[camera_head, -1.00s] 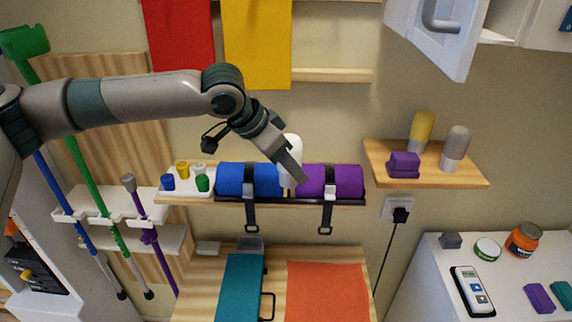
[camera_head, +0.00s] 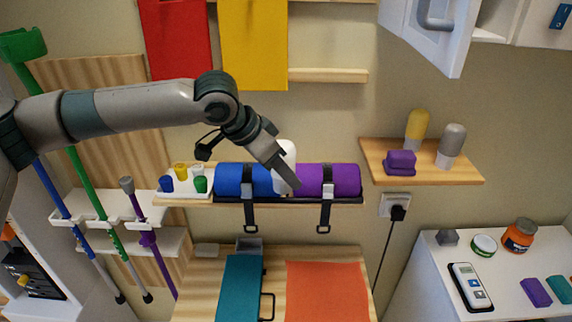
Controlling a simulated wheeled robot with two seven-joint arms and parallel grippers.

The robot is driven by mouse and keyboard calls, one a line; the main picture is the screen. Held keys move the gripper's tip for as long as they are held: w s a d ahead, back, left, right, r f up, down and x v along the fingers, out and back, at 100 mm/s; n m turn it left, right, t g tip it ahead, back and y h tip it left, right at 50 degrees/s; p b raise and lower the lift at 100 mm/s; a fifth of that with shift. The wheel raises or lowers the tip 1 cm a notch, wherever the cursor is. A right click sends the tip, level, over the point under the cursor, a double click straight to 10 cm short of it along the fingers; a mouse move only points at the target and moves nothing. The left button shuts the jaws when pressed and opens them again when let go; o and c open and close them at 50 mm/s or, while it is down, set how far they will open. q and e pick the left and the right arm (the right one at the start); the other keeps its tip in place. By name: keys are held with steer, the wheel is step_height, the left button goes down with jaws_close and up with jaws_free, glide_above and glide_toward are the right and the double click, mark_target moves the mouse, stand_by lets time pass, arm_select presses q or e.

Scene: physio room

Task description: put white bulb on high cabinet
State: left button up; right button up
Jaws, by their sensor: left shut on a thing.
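The white bulb (camera_head: 287,152) is in the middle of the head view, in front of the shelf with the rolled mats. My left gripper (camera_head: 284,178) reaches in from the left and is shut on the white bulb, which is partly hidden behind its fingers. The high cabinet (camera_head: 485,22) is on the wall at the top right, and its white door (camera_head: 425,40) stands open. Part of its inside shows beside the door. My right gripper is not in view.
A wall shelf (camera_head: 467,176) at right holds a yellow bulb (camera_head: 416,128), a grey bulb (camera_head: 452,145) and purple blocks (camera_head: 400,162). Blue (camera_head: 235,180) and purple (camera_head: 335,180) rolls flank the held bulb. Open wall space lies between it and the cabinet door.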

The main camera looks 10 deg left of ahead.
arm_select(q)
steer(key=s+a+f+n+y+b, duration=0.1)
steer(key=s+f+n+b, duration=0.2)
steer(key=f, duration=0.9)
steer(key=s+a+f+b, duration=0.1)
steer(key=s+f+b, duration=0.2)
steer(key=f+b, duration=0.55)
steer(key=s+a+f+n+t+y+b, duration=0.1)
steer(key=s+a+f+n+y, duration=0.1)
steer(key=a+f, duration=0.3)
steer(key=s+a+f+n+t+y+b, duration=0.1)
steer(key=s+a+f+n, duration=0.3)
steer(key=f, duration=0.7)
steer(key=shift+s+a+f+n+y+b, duration=0.15)
steer(key=shift+a+f+n+y+b, duration=0.15)
steer(key=shift+a+n+y+b, duration=0.65)
steer(key=shift+a+m+h, duration=0.25)
steer(key=shift+m+h, duration=0.1)
steer(key=shift+h, duration=0.1)
